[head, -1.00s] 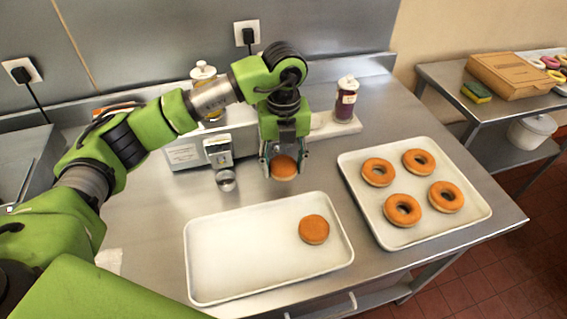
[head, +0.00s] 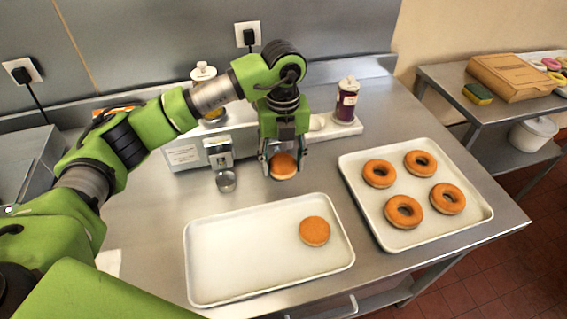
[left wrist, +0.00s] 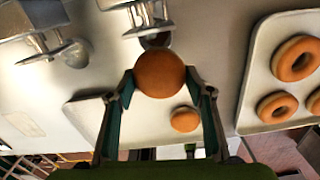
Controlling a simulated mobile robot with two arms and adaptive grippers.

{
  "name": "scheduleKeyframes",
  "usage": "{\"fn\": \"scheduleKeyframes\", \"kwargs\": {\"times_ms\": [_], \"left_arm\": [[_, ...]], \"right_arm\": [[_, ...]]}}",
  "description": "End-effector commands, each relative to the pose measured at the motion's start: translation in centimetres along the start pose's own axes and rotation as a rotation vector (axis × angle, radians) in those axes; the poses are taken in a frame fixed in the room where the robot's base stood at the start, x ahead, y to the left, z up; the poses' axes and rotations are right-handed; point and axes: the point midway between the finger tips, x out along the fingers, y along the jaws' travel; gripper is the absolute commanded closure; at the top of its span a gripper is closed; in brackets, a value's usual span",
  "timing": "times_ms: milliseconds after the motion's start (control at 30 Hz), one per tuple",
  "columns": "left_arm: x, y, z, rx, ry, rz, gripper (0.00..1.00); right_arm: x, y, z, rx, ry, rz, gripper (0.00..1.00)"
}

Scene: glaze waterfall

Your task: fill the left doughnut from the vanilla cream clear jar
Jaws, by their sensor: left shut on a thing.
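My left gripper (head: 284,164) is shut on a round doughnut without a hole (head: 284,167), held above the counter behind the white tray. The held doughnut also fills the middle of the left wrist view (left wrist: 160,74), between both fingers. A second doughnut without a hole (head: 315,231) lies at the right of the tray. A clear jar with a white lid and yellowish contents (head: 203,73) stands at the back, partly hidden by my arm. A metal spout and cup (left wrist: 155,38) show just beyond the held doughnut. My right gripper is out of view.
The white tray (head: 235,262) is otherwise empty. A second tray (head: 375,225) at the right holds several ring doughnuts. A jar with dark contents (head: 347,100) stands behind right. A metal dispenser with a cup (head: 226,181) stands left of the gripper. A side table holds a cardboard box (head: 512,82).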

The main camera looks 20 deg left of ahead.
Motion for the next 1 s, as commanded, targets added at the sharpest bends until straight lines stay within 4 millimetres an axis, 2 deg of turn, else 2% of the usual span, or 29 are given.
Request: {"fn": "scheduleKeyframes", "kwargs": {"times_ms": [1000], "left_arm": [[0.0,0.2,2.0,-0.001,0.0,-0.001,0.73]], "right_arm": [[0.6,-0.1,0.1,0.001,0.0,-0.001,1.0]]}}
